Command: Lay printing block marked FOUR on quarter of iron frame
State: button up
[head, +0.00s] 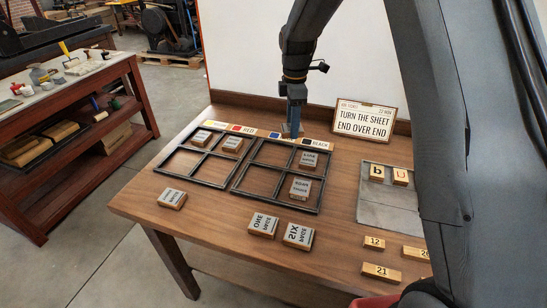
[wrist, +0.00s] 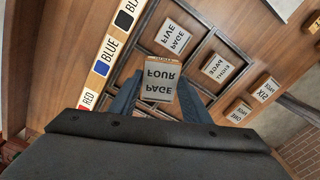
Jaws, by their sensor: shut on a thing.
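My gripper (head: 291,128) is shut on the printing block marked FOUR (wrist: 160,82), which shows PAGE and FOUR in the wrist view. In the head view my gripper is at the back edge of the right iron frame (head: 236,187), beside the blue label; I cannot make out the held block there.
Blocks ONE (head: 263,225) and SIX (head: 298,236) lie in front of the right frame. Another block (head: 172,199) lies before the left frame. A sign (head: 364,121) stands at the back. A grey plate (head: 385,217) with letter blocks and several numbered blocks (head: 381,272) are at right.

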aim_at(274, 155)
jog(key=w+a+f+n+b, duration=0.1)
jog(key=w+a+n, duration=0.15)
jog(key=n, duration=0.35)
jog(key=w+a+f+n, duration=0.1)
jog(key=a+n, duration=0.2)
jog(key=n, duration=0.4)
notch_tip(274, 155, down, 9)
jog(key=p, duration=0.3)
jog(key=shift+s+a+f, duration=0.1)
jog(key=shift+f, duration=0.1)
jog(key=shift+f, duration=0.2)
jog(key=o, duration=1.1)
jog(key=shift+r, duration=0.1)
